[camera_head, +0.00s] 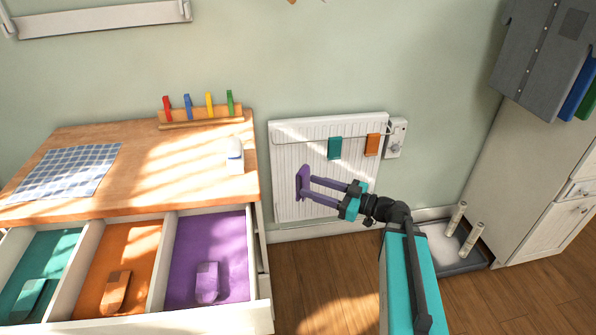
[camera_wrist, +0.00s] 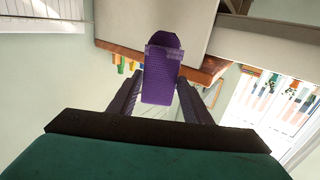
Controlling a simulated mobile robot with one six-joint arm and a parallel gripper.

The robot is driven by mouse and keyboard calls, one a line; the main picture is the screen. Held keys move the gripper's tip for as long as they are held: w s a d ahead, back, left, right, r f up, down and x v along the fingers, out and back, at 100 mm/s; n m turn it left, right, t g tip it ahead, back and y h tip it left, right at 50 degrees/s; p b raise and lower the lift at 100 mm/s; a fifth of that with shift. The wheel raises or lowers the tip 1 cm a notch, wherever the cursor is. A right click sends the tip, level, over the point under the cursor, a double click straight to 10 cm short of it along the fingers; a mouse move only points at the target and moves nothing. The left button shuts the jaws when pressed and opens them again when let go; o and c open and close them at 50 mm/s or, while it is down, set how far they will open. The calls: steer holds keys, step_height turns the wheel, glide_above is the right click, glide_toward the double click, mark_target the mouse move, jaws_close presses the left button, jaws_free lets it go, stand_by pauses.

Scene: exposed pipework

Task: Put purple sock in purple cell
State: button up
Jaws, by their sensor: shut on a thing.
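A purple sock (camera_head: 303,184) hangs between the fingertips of my gripper (camera_head: 308,187), in front of the white radiator. In the wrist view the sock (camera_wrist: 161,75) sits between the two fingers of my gripper (camera_wrist: 161,90), which are shut on it. The purple cell (camera_head: 208,245) is the right compartment of the open drawer, to the left of and below my gripper. Another purple sock (camera_head: 207,283) lies in that cell near its front.
The orange cell (camera_head: 130,240) and teal cell (camera_head: 50,255) each hold a matching sock. The wooden top (camera_head: 190,190) bears a checked cloth, a white object and coloured pegs. A teal and an orange sock hang on the radiator (camera_head: 290,160).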

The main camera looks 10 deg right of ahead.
steer(key=shift+r, duration=0.1)
stand_by(0.4)
step_height(320, 180, up, 16)
steer(key=p, duration=1.6)
steer(key=shift+r+p, duration=0.2)
steer(key=shift+p, duration=0.1)
steer(key=shift+d, duration=0.15)
